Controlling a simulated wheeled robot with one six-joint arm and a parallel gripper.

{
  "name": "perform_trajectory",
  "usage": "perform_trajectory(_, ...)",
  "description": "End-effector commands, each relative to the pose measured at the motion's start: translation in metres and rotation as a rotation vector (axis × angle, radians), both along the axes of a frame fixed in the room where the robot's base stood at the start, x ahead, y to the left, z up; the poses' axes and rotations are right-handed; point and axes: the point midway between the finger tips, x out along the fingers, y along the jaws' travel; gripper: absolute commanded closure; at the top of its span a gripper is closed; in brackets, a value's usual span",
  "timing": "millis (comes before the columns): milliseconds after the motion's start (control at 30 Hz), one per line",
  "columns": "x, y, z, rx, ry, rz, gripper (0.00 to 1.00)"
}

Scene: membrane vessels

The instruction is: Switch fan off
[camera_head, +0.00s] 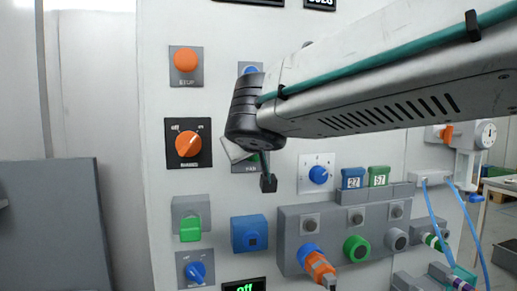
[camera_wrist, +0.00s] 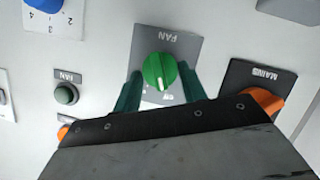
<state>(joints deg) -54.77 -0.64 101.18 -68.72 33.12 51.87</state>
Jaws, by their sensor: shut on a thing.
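The green fan knob (camera_wrist: 158,71) sits on a grey plate marked FAN (camera_wrist: 175,43) in the wrist view. My gripper (camera_wrist: 161,76) has its two green fingers on either side of the knob and is shut on it. The knob's pointer direction is hard to read, and the lettering below it is partly covered. In the head view, my wrist and arm hide the knob; my gripper (camera_head: 266,172) shows only in part, in front of the panel.
The orange mains knob (camera_head: 188,144) is close to the left in the head view. A blue knob (camera_head: 318,174) is to the right. Below are a green switch (camera_head: 190,229), a blue block (camera_head: 249,233) and a protruding orange connector (camera_head: 319,267).

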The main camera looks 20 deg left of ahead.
Motion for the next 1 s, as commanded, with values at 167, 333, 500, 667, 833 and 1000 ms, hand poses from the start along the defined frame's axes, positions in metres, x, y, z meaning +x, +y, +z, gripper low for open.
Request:
perform_trajectory(167, -0.0010, 0.0011, -0.0016, -0.061, -0.034, 0.001, 0.81)
perform_trajectory(333, -0.0011, 0.0014, -0.0019, -0.092, -0.055, 0.002, 0.81)
perform_trajectory(500, -0.0011, 0.0015, -0.0022, -0.102, -0.059, 0.001, 0.81)
perform_trajectory(667, -0.0011, 0.0014, -0.0023, -0.102, -0.059, 0.001, 0.81)
perform_trajectory(833, -0.0012, 0.0014, -0.0023, -0.102, -0.059, 0.001, 0.50)
perform_trajectory(1000, -0.0008, 0.0011, -0.0019, -0.101, -0.059, 0.001, 0.37)
